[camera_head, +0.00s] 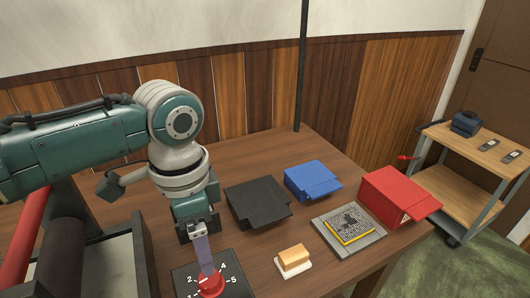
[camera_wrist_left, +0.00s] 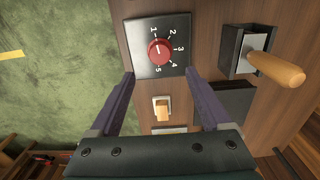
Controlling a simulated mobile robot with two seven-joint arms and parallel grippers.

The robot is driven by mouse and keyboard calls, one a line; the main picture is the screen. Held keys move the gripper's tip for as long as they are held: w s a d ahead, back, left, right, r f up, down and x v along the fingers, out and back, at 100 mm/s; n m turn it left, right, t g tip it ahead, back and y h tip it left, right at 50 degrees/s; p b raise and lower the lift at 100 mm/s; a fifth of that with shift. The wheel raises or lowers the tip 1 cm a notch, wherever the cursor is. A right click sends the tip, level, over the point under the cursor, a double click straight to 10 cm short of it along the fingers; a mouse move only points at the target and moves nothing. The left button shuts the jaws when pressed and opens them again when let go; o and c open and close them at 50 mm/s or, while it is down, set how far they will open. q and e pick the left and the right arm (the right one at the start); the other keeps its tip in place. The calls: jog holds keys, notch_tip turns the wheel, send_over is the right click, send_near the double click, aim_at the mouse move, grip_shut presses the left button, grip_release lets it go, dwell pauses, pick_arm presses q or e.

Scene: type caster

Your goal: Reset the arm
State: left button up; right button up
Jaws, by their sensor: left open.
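My left gripper (camera_head: 206,262) reaches down from the left over a black dial plate (camera_head: 238,284) with a red knob (camera_head: 209,285) and white numbers. The left wrist view shows this gripper (camera_wrist_left: 160,73) open and empty, its two purple fingers spread apart. There the red knob (camera_wrist_left: 160,51) lies beyond the fingertips, between their lines. I cannot tell whether a finger touches the knob or plate. The lower part of the dial is cut off in the head view. My right gripper is in neither view.
On the table (camera_head: 272,274) are an orange block on a white base (camera_head: 293,258), a black box (camera_head: 258,200), a blue box (camera_head: 311,180), a grey plate with a yellow-edged block (camera_head: 349,228) and a red box (camera_head: 398,194). A cart (camera_head: 480,144) stands at right.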

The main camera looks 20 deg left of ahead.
pick_arm(q)
jog(key=shift+r, duration=0.3)
jog(key=s+d+n+t+h, duration=0.1)
jog(key=s+d+h, duration=0.1)
jog(key=s+d, duration=0.55)
jog(key=s+a+r+n+t+y, duration=0.25)
jog(key=s+a+r+n, duration=0.2)
jog(key=s+r, duration=0.35)
notch_tip(320, 180, up, 32)
jog(key=p, duration=3.4)
jog(key=shift+s+d+r+n+h, duration=0.15)
jog(key=shift+s+d+n+h, duration=0.05)
jog(key=shift+s+n+h, duration=0.15)
